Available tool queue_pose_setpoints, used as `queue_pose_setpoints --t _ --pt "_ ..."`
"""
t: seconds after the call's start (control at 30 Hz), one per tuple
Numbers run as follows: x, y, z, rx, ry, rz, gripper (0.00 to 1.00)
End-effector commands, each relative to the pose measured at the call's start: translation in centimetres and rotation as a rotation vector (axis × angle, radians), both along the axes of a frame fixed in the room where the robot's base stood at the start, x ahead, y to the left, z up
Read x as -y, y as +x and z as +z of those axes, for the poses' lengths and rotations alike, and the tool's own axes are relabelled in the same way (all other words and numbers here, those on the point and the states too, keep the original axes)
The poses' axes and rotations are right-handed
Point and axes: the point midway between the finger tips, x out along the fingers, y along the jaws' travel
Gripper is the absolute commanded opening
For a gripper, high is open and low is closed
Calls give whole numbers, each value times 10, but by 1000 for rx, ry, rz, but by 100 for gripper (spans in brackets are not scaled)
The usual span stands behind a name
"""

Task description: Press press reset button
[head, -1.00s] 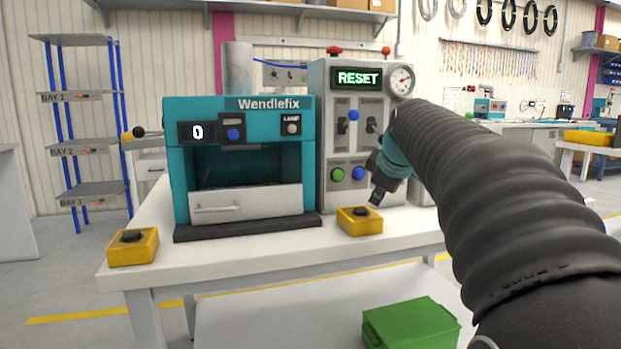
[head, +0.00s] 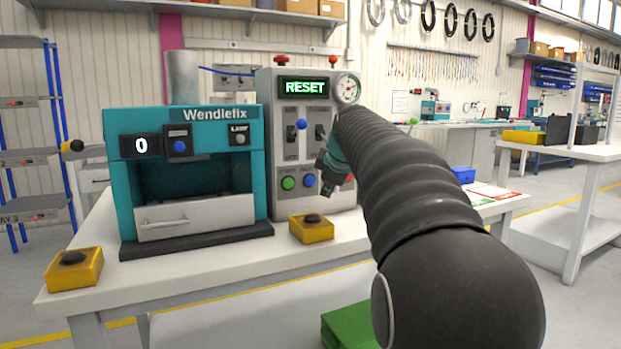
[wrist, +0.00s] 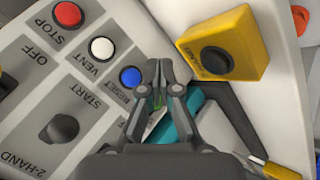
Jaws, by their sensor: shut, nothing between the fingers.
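The grey control box (head: 262,150) stands on the white bench with a lit RESET display (head: 305,87). Its blue button (head: 309,181) sits beside the green button (head: 288,183) low on the front. In the wrist view the blue button (wrist: 130,77) is labelled RESET, in a row with a white VENT button (wrist: 101,48) and a red STOP button (wrist: 68,14). My gripper (head: 327,188) is shut and empty, close to the blue button and just right of it. In the wrist view the fingertips (wrist: 161,72) appear beside the button; contact is not visible. The fingers mostly hide the green button there.
The teal Wendlefix press (head: 120,195) stands left of the box. A yellow box with a black button (head: 311,231) lies in front, below my gripper; another (head: 74,270) is at the bench's left corner. A green box (head: 345,325) is below the bench. My arm hides the control box's right side.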

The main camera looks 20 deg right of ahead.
Motion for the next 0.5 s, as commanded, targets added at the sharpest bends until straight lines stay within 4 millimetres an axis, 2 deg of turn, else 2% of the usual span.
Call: queue_pose_setpoints --t 0.3,0.5 --pt "-1 39 3 -1 0 1 0" --pt "-2 52 1 -1 1 0 0"
